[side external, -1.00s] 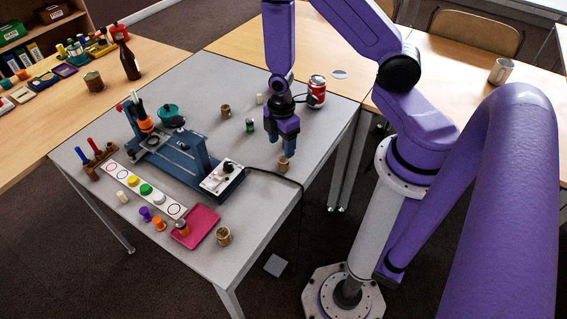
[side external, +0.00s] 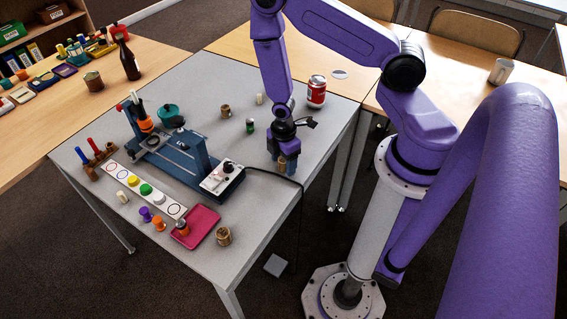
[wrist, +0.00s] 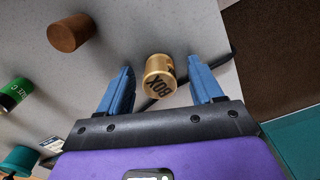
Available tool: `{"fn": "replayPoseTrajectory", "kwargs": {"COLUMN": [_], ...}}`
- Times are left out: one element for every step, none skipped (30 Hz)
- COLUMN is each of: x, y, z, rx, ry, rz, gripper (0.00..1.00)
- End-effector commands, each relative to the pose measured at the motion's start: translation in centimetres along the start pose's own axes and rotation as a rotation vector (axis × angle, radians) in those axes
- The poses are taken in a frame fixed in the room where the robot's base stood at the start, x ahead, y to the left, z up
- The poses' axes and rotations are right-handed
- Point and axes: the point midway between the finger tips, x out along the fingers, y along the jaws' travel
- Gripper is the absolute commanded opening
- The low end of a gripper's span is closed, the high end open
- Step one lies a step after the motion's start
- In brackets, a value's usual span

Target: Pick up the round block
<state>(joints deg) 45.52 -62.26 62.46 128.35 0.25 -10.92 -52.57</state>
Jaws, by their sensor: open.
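The round block, a short golden-tan cylinder with dark "BOX" lettering (wrist: 160,76), stands on the grey table. In the wrist view it is between the two blue fingers of my gripper (wrist: 161,68), with a gap on each side. In the side view my gripper (side external: 284,164) is low over the right part of the table, pointing down, and the block (side external: 282,162) shows only partly between its fingers. My gripper is open and holds nothing.
A brown cylinder (wrist: 71,32) and a green battery (wrist: 14,93) lie to the left in the wrist view. A red can (side external: 317,91) stands behind the gripper. A blue device (side external: 165,157) with a dark cable, and a pink tray (side external: 190,240), are to the left. The table's right edge is close.

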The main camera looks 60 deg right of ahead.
Motion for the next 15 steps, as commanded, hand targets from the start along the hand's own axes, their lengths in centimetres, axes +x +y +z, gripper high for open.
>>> {"fn": "replayPoseTrajectory", "kwargs": {"x": [0.09,0.10,0.10,0.09,0.08,0.08,0.07,0.07,0.07,0.07,0.06,0.06,0.06,0.06,0.06], "y": [0.00,0.00,0.01,0.01,0.01,0.01,0.01,0.01,0.00,0.00,0.00,0.00,0.00,0.00,0.00], "z": [0.00,-0.01,-0.01,-0.01,-0.01,-0.01,-0.01,0.00,0.00,0.00,0.00,0.00,0.00,0.00,0.00], "rx": [0.000,0.000,0.000,0.000,0.000,0.000,0.000,0.000,0.000,0.000,0.000,0.000,0.000,0.000,0.000], "ry": [0.000,0.000,0.000,0.000,0.000,0.000,0.000,0.000,0.000,0.000,0.000,0.000,0.000,0.000,0.000], "rz": [0.000,0.000,0.000,0.000,0.000,0.000,0.000,0.000,0.000,0.000,0.000,0.000,0.000,0.000,0.000], "gripper": [0.66,0.66,0.66,0.66,0.66,0.66,0.66,0.56,0.43,0.33,0.23,0.10,0.07,0.06,0.06]}}
